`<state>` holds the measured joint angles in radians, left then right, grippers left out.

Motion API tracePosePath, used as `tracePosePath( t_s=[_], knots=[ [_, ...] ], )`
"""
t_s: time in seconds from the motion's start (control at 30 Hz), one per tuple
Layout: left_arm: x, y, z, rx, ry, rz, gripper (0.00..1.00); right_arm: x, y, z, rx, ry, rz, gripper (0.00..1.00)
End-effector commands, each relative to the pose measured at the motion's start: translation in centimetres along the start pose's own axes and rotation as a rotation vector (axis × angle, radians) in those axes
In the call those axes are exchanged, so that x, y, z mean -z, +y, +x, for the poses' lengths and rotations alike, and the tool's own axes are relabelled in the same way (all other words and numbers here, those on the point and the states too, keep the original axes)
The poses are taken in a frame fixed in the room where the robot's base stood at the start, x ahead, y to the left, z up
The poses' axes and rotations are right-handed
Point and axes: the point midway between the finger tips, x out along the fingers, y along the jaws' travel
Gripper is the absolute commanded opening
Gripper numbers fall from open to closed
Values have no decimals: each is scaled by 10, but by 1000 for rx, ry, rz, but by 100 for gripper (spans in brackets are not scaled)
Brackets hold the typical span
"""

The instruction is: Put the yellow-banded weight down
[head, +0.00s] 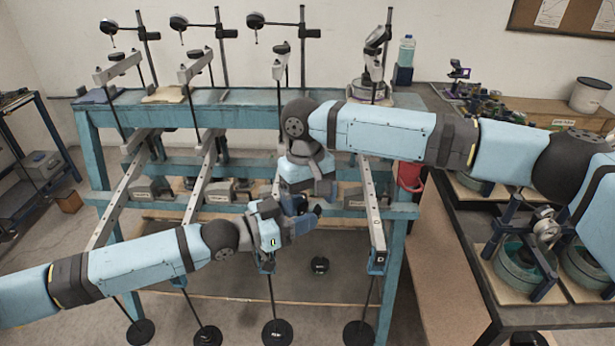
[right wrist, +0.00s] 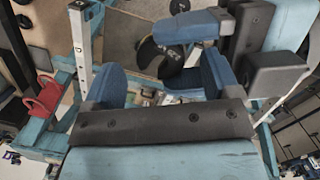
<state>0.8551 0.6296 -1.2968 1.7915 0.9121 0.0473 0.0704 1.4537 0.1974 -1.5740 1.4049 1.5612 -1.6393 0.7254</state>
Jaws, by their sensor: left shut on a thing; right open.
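My left gripper (head: 301,221) reaches in from the left, in front of the blue rack, and is shut on a dark round weight with a yellowish edge (right wrist: 149,57). That weight shows in the right wrist view beside my left gripper's blue finger (right wrist: 184,27); in the head view it is mostly hidden by the grippers. My right gripper (right wrist: 160,78) is open, its two blue fingers apart. It points down right beside my left gripper in the head view (head: 308,196). Whether it touches the weight cannot be told.
A teal rack (head: 98,150) carries several long metal lever beams (head: 200,175). Black disc weights hang on rods below, one at the front centre (head: 277,332). A small black weight (head: 319,265) is on the low board.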

Motion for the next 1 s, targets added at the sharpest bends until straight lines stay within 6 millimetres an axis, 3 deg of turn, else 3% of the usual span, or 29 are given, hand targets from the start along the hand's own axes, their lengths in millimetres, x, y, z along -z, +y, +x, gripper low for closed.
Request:
tracePosePath(
  t_s=[0.2, 0.5, 0.77, 0.8, 0.9, 1.0],
  knots=[
    [1, 0, 0, 0, 1, 0, 29, 0, 0, 15, 0, 0, 0, 82],
    [1, 0, 0, 0, 1, 1, 29, 0, 0, 17, 0, 1, 0, 80],
    [1, 0, 0, 0, 1, 0, 29, 0, 0, 17, 0, 1, 0, 21],
    [1, 0, 0, 0, 1, 1, 59, 0, 0, 16, 0, 2, 0, 21],
    [1, 0, 0, 0, 1, 0, 82, 0, 0, 16, 0, 2, 0, 21],
    [0, 0, 0, 0, 1, 0, 82, 0, 0, 16, 0, 2, 0, 21]
  ],
)
